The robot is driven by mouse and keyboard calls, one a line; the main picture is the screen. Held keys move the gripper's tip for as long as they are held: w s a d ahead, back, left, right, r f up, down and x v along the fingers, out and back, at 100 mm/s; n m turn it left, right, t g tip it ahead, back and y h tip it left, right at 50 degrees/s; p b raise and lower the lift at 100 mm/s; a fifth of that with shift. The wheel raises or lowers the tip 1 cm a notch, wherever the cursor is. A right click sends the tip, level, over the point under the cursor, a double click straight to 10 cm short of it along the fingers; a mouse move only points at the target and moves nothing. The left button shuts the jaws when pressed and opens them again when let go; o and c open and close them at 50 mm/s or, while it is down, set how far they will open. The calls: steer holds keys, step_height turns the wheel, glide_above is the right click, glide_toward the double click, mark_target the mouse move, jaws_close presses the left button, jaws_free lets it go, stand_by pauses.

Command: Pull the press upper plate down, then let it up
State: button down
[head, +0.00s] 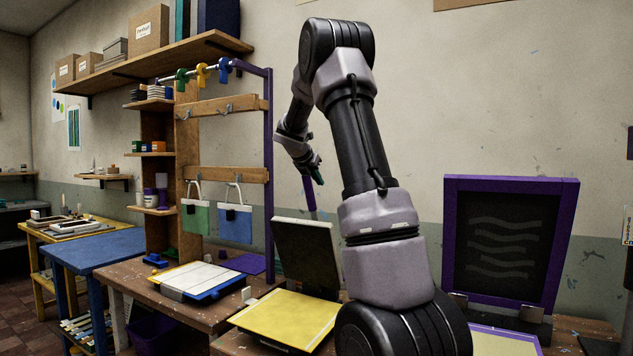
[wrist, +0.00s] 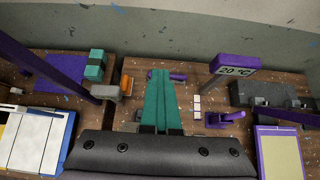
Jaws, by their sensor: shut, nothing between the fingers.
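The press stands open in the head view. Its dark upper plate (head: 305,252) is tilted up steeply at the back of the yellow lower plate (head: 285,322). My arm hides the right side of the press. My gripper (head: 318,178) is above the upper plate and apart from it, with a thin purple bar (head: 309,197) just below the fingertips. In the wrist view its teal fingers (wrist: 160,74) are together and empty. A purple handle-like piece (wrist: 178,77) shows by the fingertips; I cannot tell whether they touch it. I cannot make out the upper plate there.
A dark purple-framed screen (head: 508,240) stands upright at right. A white board on a blue base (head: 197,280) lies left of the press. A purple post (head: 268,180) and rack stand behind. The wall is close behind.

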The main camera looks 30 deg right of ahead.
steer(key=shift+s+d+f, duration=0.2)
steer(key=shift+d+f, duration=0.05)
steer(key=shift+f, duration=0.4)
steer(key=shift+w+d+r, duration=0.25)
steer(key=shift+w+d, duration=0.15)
steer(key=shift+d, duration=0.1)
steer(key=shift+w+d+r, duration=0.2)
steer(key=shift+w+d, duration=0.15)
steer(key=shift+d, duration=0.15)
steer(key=shift+w, duration=0.1)
steer(key=shift+w+d, duration=0.1)
steer(key=shift+d, duration=0.15)
steer(key=c, duration=1.3)
jaws_free()
steer(key=o, duration=0.5)
steer(key=shift+o, duration=0.2)
steer(key=shift+a, duration=0.1)
